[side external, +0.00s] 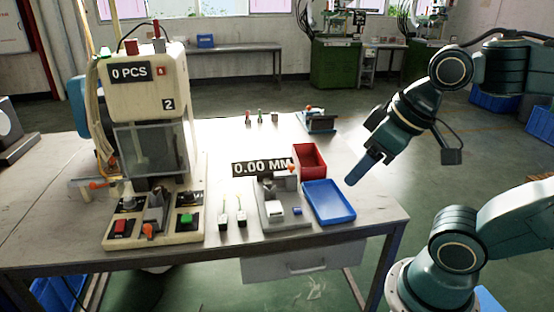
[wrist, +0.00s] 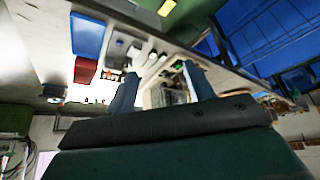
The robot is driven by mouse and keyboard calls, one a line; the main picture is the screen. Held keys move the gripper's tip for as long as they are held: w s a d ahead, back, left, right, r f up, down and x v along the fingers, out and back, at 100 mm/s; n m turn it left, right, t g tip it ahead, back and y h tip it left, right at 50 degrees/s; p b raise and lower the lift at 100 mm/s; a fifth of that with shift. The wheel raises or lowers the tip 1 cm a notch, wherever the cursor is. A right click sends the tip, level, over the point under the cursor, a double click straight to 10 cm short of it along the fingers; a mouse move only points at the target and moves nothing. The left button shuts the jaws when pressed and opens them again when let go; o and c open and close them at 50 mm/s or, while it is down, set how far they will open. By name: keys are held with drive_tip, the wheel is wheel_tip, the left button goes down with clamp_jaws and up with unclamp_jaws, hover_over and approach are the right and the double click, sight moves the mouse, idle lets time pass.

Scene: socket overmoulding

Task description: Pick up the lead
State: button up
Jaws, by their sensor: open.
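Two small dark plug-like pieces with light tips, likely leads, lie side by side on the table between the control panel and the gauge fixture: one on the left (side external: 223,218) and one on the right (side external: 241,215). I cannot tell for sure which is the lead. My gripper (side external: 360,170) is in the air to the right of the blue tray, well away from these pieces. Its blue fingers also show in the wrist view (wrist: 158,75), spread apart with nothing held between them. In that view the pieces are too small and tilted to make out surely.
A blue tray (side external: 328,202) and a red bin (side external: 309,161) stand at the table's right, beside the gauge fixture (side external: 270,210). The moulding machine (side external: 148,85) stands at the left, behind its control panel (side external: 130,236). A small blue-based device (side external: 320,123) and several small parts are farther back.

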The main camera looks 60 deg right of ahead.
drive_tip(key=shift+w, duration=0.1)
drive_tip(key=m+g, duration=0.6)
drive_tip(key=m, duration=0.3)
hover_over(241, 214)
wheel_tip(241, 214, down, 21)
drive_tip(key=shift+d+f, duration=0.1)
drive_tip(key=shift+f, duration=0.05)
drive_tip(key=shift+f, duration=0.1)
drive_tip(key=shift+f, duration=4.15)
